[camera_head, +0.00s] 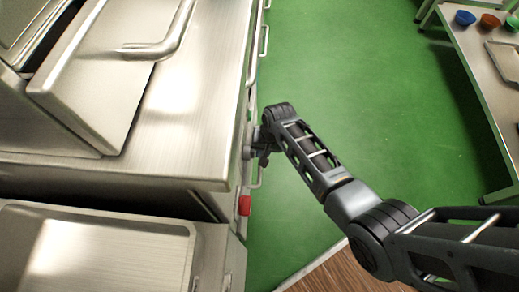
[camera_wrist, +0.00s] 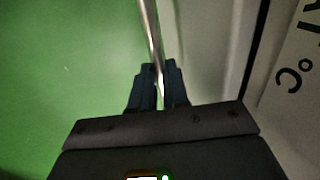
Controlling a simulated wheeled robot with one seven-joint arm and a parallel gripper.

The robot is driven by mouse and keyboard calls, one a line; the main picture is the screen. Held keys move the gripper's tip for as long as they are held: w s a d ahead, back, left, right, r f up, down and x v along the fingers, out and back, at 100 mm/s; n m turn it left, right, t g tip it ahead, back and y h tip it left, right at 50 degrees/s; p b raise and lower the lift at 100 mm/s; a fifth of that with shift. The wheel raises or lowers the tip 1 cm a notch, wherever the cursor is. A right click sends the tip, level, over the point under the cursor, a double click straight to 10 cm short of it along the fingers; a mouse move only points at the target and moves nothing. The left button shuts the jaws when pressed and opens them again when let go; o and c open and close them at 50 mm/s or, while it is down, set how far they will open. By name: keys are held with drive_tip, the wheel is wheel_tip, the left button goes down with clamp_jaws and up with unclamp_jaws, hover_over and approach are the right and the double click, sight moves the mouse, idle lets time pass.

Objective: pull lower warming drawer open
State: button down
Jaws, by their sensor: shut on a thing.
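The steel unit's front face (camera_wrist: 205,45) runs along the right of the wrist view, and a thin metal handle bar (camera_wrist: 149,28) stands off it. My gripper (camera_wrist: 158,70) is shut on this bar, with one dark finger on each side. In the head view my gripper (camera_head: 262,150) is at the front side of the steel unit, low beside the counter edge. A part of the handle (camera_head: 257,177) shows just below it. The drawer's front is mostly hidden under the counter, so I cannot tell how far it stands out.
The steel counter (camera_head: 185,100) with a lidded vessel (camera_head: 95,75) stands at the left. A red knob (camera_head: 244,205) sticks out near my gripper. The green floor (camera_head: 350,90) is clear to the right, up to a table (camera_head: 480,75) with small bowls.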

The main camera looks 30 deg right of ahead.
drive_tip(key=s+d+p, duration=0.2)
drive_tip(key=s+d, duration=0.5)
drive_tip(key=d, duration=0.3)
drive_tip(key=s+d+p, duration=0.3)
drive_tip(key=s+d, duration=0.5)
drive_tip(key=d, duration=0.2)
drive_tip(key=shift+d, duration=0.25)
drive_tip(key=c, duration=1.1)
unclamp_jaws()
drive_tip(key=shift+c, duration=0.2)
drive_tip(key=r+p, duration=0.1)
drive_tip(key=r, duration=0.1)
drive_tip(key=r+p, duration=0.1)
drive_tip(key=r, duration=0.2)
drive_tip(key=d+r+p, duration=0.1)
drive_tip(key=r, duration=0.1)
drive_tip(key=shift+s+d+r, duration=0.1)
drive_tip(key=shift+s+r, duration=0.2)
drive_tip(key=shift+s, duration=0.1)
drive_tip(key=shift+s, duration=0.1)
